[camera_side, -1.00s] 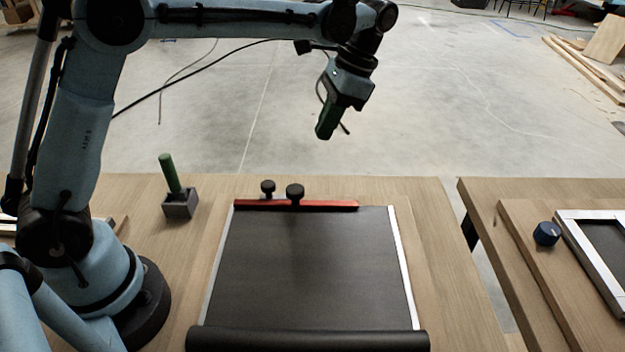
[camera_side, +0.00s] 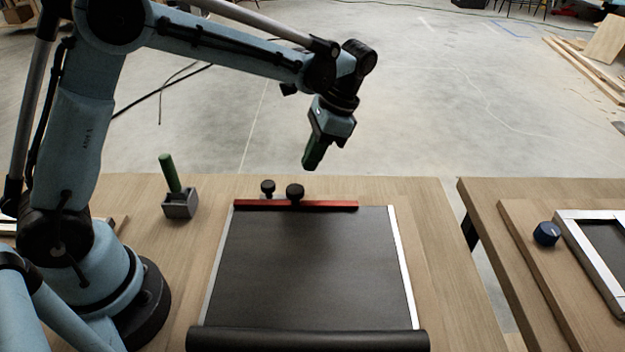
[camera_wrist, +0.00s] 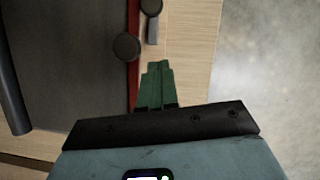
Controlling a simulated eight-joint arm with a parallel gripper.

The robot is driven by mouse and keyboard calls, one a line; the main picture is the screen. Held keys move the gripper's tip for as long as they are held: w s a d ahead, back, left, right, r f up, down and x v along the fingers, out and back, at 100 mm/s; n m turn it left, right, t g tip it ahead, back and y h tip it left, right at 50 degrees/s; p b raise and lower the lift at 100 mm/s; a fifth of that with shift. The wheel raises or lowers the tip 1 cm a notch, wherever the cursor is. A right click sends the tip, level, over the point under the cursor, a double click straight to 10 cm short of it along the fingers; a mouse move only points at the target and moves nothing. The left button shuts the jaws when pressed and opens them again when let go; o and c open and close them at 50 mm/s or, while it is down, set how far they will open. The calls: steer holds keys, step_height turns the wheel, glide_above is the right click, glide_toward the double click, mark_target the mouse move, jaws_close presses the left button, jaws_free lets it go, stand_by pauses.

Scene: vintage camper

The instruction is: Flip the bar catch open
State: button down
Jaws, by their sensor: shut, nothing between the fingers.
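A red bar (camera_side: 330,206) runs along the far edge of a black sheet (camera_side: 310,260). A large round black knob (camera_side: 295,192) stands on the bar. A smaller black knob (camera_side: 268,187) sits just behind the bar to the left; in the wrist view this small knob (camera_wrist: 151,7) has a short grey piece (camera_wrist: 152,32) attached, lying beside the red bar (camera_wrist: 133,75). This looks like the catch. My gripper (camera_side: 309,166), with green fingers, is shut and empty in the air above and behind the bar. In the wrist view its fingertips (camera_wrist: 158,66) appear just short of the large knob (camera_wrist: 126,46).
A grey block (camera_side: 181,205) with an upright green handle (camera_side: 169,172) stands left of the sheet. A black roll (camera_side: 310,340) lies at the near end. A second table with a blue knob (camera_side: 546,234) and a white frame (camera_side: 585,250) is at right.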

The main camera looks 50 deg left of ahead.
mark_target(264, 181)
steer(key=x, duration=0.2)
steer(key=shift+s+a+f, duration=0.1)
steer(key=shift+s+f, duration=0.05)
steer(key=shift+f, duration=0.25)
steer(key=shift+s+a, duration=0.6)
steer(key=shift+s, duration=0.4)
steer(key=shift+s+a, duration=0.45)
steer(key=shift+s, duration=0.25)
steer(key=shift+s+a, duration=0.1)
steer(key=shift+s+a, duration=1.2)
steer(key=shift+w, duration=0.1)
